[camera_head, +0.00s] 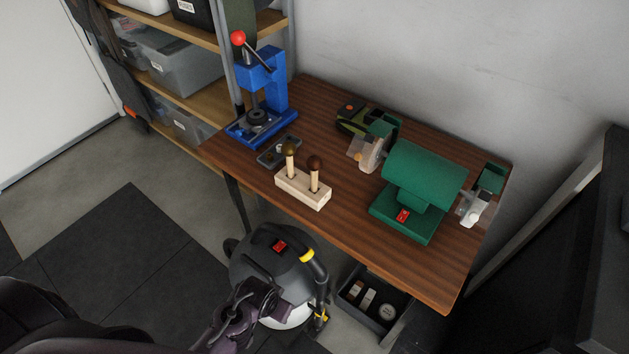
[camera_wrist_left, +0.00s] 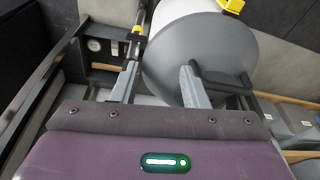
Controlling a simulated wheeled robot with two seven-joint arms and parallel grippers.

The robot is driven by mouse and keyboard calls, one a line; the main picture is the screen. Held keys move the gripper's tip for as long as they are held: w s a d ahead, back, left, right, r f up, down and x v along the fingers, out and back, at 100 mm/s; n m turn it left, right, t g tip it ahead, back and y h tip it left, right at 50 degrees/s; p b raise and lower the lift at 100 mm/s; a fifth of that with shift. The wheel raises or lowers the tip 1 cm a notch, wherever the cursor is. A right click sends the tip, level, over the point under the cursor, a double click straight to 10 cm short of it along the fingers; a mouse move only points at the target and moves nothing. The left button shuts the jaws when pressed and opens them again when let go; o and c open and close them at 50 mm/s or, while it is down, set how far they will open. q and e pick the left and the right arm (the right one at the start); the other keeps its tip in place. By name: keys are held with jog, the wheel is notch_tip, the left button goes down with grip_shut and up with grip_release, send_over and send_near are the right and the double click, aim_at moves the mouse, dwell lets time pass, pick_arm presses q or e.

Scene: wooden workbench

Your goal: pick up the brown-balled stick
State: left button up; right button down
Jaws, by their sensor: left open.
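Two pale sticks stand upright in a light wooden block (camera_head: 303,190) on the workbench. The right one, the brown-balled stick (camera_head: 315,163), has a dark reddish-brown ball on top. The left stick (camera_head: 290,150) has a more olive-brown ball. My left gripper (camera_head: 268,296) is low in front of the bench, over the vacuum cleaner and well below and apart from the sticks. In the left wrist view its two fingers (camera_wrist_left: 160,86) are spread with nothing held between them; the sticks do not show there. My right gripper is not in view.
A blue press (camera_head: 262,95) and small grey tray (camera_head: 279,152) stand behind the block. A green bench grinder (camera_head: 424,180) stands to its right. The vacuum cleaner (camera_head: 270,262) and an open drawer (camera_head: 378,303) are by the bench's front edge. The front right bench top is clear.

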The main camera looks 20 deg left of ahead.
pick_arm(q)
jog(key=w+r+t+b, duration=0.3)
jog(key=w+r+b, duration=0.15)
jog(key=r, duration=0.65)
jog(key=n+t+h, duration=0.1)
jog(key=t, duration=1.1)
send_near(313, 182)
jog(key=w, duration=0.3)
jog(key=shift+w+f, duration=0.25)
jog(key=shift+w, duration=0.1)
jog(key=w, duration=0.6)
jog(key=shift+w+d+r, duration=0.1)
jog(key=shift+w+d, duration=0.1)
jog(key=shift+d, duration=0.1)
jog(key=shift+w, duration=0.5)
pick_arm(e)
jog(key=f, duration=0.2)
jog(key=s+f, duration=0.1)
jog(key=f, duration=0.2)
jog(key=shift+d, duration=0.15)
pick_arm(q)
grip_shut()
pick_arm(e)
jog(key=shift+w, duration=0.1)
